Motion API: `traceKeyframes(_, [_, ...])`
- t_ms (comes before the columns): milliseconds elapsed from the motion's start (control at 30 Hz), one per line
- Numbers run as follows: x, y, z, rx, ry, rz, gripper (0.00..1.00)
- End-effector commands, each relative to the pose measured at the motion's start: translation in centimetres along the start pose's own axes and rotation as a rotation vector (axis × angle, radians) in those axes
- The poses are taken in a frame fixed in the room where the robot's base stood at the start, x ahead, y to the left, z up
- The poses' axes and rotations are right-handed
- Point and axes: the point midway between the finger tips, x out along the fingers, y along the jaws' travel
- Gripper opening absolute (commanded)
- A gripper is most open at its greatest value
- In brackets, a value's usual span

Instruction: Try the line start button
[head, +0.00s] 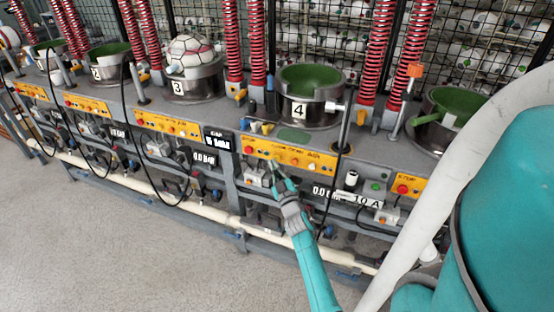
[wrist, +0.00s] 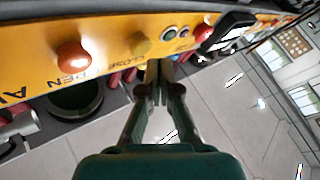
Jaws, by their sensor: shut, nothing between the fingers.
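The yellow control panel (head: 288,154) below the bowl marked 4 carries several buttons. It also fills the upper left of the wrist view (wrist: 30,62), turned round, with lettering that includes CLOSE. There, an orange-red button (wrist: 73,55), a yellow button (wrist: 140,43) and small green (wrist: 169,34) and dark (wrist: 185,31) buttons stand in a row. No readable label tells me which is the line start button. My gripper (head: 273,166) is shut and empty, its fingertips (wrist: 158,66) by the panel's edge near the yellow button. I cannot tell whether they touch anything.
A green-lined bowl (head: 308,82) stands above the panel. A grey box with a green button (head: 375,186) and a panel with a red button (head: 402,188) lie to the right. Black cables hang before the bench. A pale pipe (head: 180,203) runs low; the floor (head: 110,245) is clear.

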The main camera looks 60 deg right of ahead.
Motion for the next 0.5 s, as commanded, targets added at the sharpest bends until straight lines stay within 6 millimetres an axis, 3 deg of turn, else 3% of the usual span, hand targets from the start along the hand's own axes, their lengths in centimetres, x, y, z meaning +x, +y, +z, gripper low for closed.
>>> traceKeyframes(500, [0.61,0.45,0.39,0.000,0.000,0.000,0.00])
